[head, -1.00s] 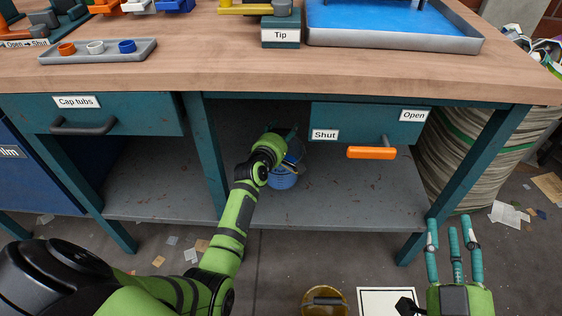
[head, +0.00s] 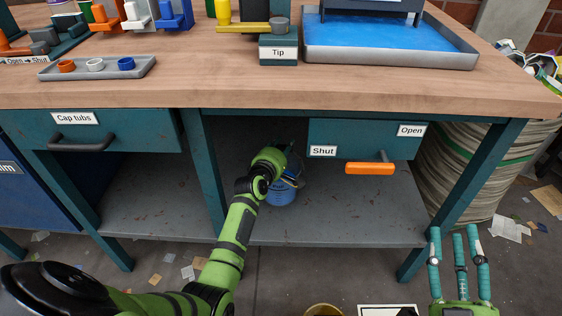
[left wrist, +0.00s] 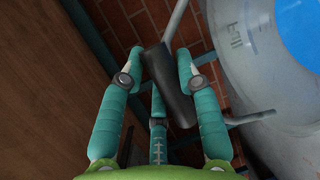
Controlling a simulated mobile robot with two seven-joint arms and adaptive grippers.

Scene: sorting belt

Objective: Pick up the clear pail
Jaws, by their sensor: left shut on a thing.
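The clear pail (head: 283,195), with blue showing in it, stands on the grey lower shelf under the workbench, partly behind my left arm. In the left wrist view the see-through pail wall (left wrist: 240,70) with dark markings fills the right side. A dark handle grip (left wrist: 165,85) on a grey bail lies between the fingers of my left gripper (left wrist: 160,62), which is shut on it. In the head view my left gripper (head: 287,152) is mostly hidden by its own wrist. My right gripper (head: 456,236) is open and empty, in front of the bench's right leg.
A drawer (head: 362,140) with an orange handle hangs just right of and above the pail. A bench leg (head: 208,165) stands left of my left wrist. The shelf (head: 370,215) is bare to the right. A yellowish bucket (head: 323,311) shows at the bottom edge.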

